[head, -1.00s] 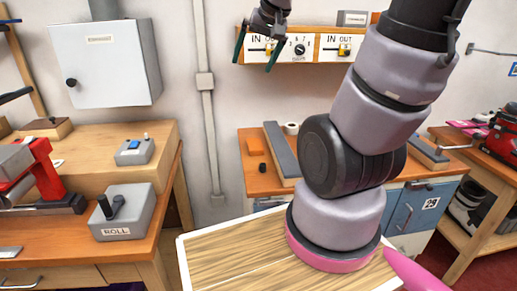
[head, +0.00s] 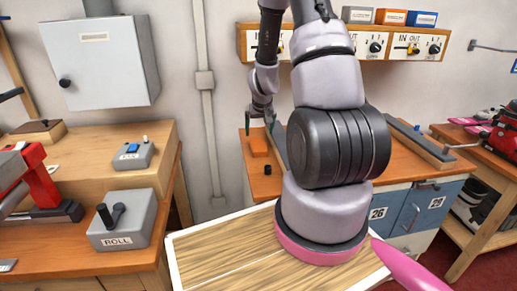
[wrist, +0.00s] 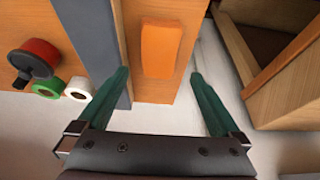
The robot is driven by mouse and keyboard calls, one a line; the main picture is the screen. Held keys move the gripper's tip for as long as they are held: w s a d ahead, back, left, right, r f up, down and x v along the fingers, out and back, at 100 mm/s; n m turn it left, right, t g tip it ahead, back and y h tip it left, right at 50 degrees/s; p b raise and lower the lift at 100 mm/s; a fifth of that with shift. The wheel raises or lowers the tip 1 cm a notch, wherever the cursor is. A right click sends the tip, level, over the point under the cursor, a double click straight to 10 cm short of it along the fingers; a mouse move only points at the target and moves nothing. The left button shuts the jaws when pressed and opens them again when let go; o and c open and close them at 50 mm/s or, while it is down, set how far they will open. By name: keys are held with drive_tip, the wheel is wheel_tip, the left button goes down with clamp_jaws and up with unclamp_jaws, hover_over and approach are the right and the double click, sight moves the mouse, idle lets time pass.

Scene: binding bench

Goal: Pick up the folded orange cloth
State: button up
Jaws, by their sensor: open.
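The folded orange cloth (head: 258,143) lies flat on the wooden bench top at the left part of the middle bench. In the wrist view the cloth (wrist: 161,48) is an orange rectangle, lying ahead of my fingertips and between their lines. My gripper (head: 260,125) hangs over that bench near the cloth. In the wrist view my gripper (wrist: 160,76) is open, its two green fingers apart with nothing between them. The gap between fingers and cloth is hard to judge.
A long grey bar (wrist: 88,40) lies just left of the cloth. Tape rolls (wrist: 78,89) lie beyond it. A small black object (head: 268,170) sits on the bench in front of the cloth. A wall panel (head: 375,46) hangs above. A wooden bench (wrist: 235,60) stands to the right in the wrist view.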

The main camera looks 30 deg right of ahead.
sight(259, 145)
drive_tip(key=x, duration=0.8)
drive_tip(key=shift+d+f, duration=0.1)
drive_tip(key=shift+d, duration=0.1)
drive_tip(key=c, duration=1.1)
